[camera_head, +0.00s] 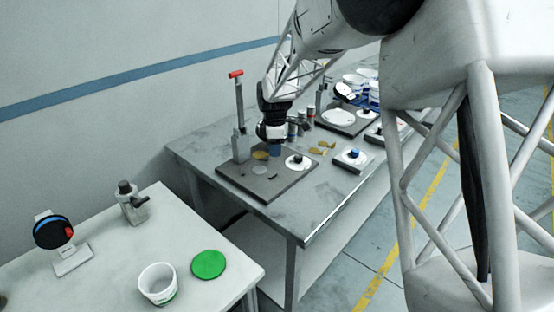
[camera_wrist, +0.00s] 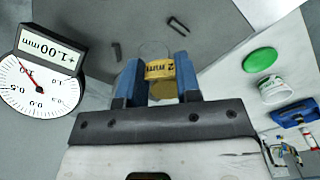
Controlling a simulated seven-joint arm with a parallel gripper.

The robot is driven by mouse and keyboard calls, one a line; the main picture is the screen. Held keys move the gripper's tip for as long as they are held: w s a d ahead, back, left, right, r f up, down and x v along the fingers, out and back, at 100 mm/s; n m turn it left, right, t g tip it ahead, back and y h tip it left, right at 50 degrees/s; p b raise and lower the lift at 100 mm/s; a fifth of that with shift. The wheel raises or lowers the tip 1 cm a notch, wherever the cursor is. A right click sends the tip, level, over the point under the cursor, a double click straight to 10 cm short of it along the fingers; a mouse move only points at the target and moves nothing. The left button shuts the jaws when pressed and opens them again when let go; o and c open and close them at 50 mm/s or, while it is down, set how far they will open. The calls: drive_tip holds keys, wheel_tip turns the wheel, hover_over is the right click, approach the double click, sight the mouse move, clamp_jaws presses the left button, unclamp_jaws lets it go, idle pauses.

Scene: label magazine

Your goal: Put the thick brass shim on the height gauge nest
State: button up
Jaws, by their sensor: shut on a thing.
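My gripper (camera_head: 274,150) is over the dark base plate (camera_head: 284,190) of the height gauge. In the wrist view its blue fingers (camera_wrist: 158,76) are shut on a brass shim (camera_wrist: 160,69) marked "2 mm", upside down in the picture. The held shim shows as a yellow tab (camera_head: 261,155) left of the fingers in the head view. A round pale nest (camera_head: 260,169) lies on the plate just in front of it. Its rim (camera_wrist: 153,48) shows beyond the shim in the wrist view; I cannot tell whether they touch. The gauge dial (camera_wrist: 40,75) reads +1.00 mm.
A post with a red handle (camera_head: 236,74) rises from the plate's back left. Loose brass pieces (camera_head: 320,150) and a small blue-topped stand (camera_head: 353,155) lie to the right. A white tub (camera_head: 158,284) and green disc (camera_head: 208,264) are on the near table.

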sight(274, 169)
drive_tip(key=shift+w+r, duration=0.2)
drive_tip(key=shift+w, duration=0.8)
drive_tip(key=shift+f, duration=0.2)
drive_tip(key=shift+f, duration=3.2)
drive_tip(key=shift+f, duration=0.6)
drive_tip(key=o, duration=1.1)
drive_tip(key=shift+s, duration=0.1)
drive_tip(key=shift+c, duration=0.2)
wheel_tip(274, 169, up, 8)
